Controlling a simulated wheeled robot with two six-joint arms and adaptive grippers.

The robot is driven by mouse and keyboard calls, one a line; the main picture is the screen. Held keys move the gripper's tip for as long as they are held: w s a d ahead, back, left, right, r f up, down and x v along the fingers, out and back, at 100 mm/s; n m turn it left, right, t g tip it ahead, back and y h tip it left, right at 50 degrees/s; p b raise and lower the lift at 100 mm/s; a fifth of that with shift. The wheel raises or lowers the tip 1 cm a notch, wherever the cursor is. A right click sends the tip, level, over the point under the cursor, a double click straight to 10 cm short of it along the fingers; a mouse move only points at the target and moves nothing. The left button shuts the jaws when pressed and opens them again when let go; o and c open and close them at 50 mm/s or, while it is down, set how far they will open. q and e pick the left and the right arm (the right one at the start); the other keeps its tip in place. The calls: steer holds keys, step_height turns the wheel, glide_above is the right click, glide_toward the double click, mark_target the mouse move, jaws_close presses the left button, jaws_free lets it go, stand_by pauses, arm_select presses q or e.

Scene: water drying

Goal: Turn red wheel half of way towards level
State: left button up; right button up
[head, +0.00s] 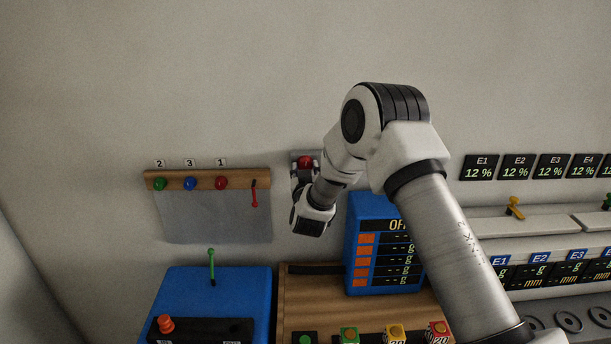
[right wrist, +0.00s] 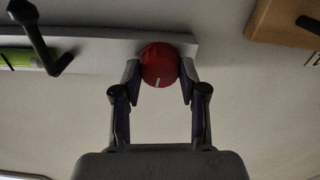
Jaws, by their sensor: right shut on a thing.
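The red wheel (right wrist: 159,64) is a round ribbed knob on a pale bar on the wall. Its white mark points down in the right wrist view. My right gripper (right wrist: 159,74) is shut on it, one finger on each side. In the head view the red wheel (head: 305,161) shows above my right gripper, whose fingers are largely hidden there by my wrist. A yellow-green tube with dark marks, perhaps the level (right wrist: 18,60), lies along the bar at left in the right wrist view. My left gripper is not in view.
A black bent handle (right wrist: 38,38) stands out in front of the tube. A wooden rack (head: 195,180) with coloured knobs hangs left of my gripper. A blue display box (head: 352,240) and a blue unit (head: 230,290) stand below. The wall above is clear.

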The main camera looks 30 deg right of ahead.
steer(key=m+b, duration=1.7)
steer(key=b, duration=0.6)
steer(key=shift+m, duration=0.4)
steer(key=shift+r+b, duration=0.1)
steer(key=shift+b, duration=0.25)
steer(key=shift+r+m, duration=0.15)
steer(key=shift+m, duration=0.15)
steer(key=o, duration=1.1)
steer(key=shift+w, duration=0.1)
steer(key=shift+o, duration=0.2)
steer(key=shift+w+a+f, duration=0.1)
steer(key=shift+w+f, duration=0.1)
steer(key=shift+s, duration=0.1)
